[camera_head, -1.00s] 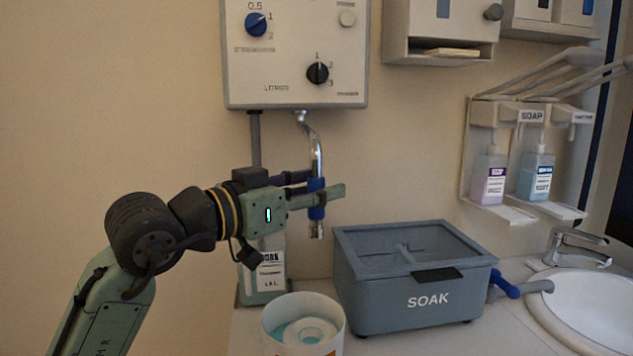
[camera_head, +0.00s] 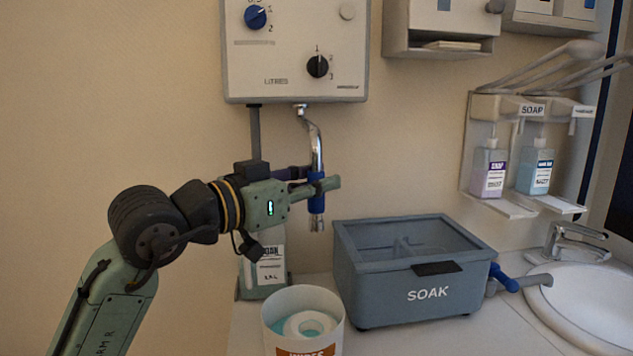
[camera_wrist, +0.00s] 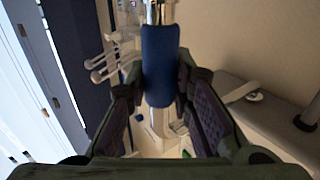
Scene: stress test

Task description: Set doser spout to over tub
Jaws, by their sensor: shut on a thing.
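The doser (camera_head: 295,75) is a white wall box with a blue dial and a black dial. Its chrome spout (camera_head: 316,150) hangs from the underside and has a blue sleeve near its lower end. My gripper (camera_head: 318,187) is shut on the blue sleeve, which also shows between the fingers in the wrist view (camera_wrist: 160,65). The spout's tip (camera_head: 317,222) hangs to the left of the grey tub marked SOAK (camera_head: 418,293), above and behind the white wipes canister, not over the tub. The tub has a clear-looking lid with a black front latch.
The open white wipes canister (camera_head: 303,338) stands at the front left of the tub. A labelled bottle (camera_head: 263,275) stands behind my gripper. A sink (camera_head: 590,300) with a tap is at right. SOAP dispensers (camera_head: 490,170) hang on the wall.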

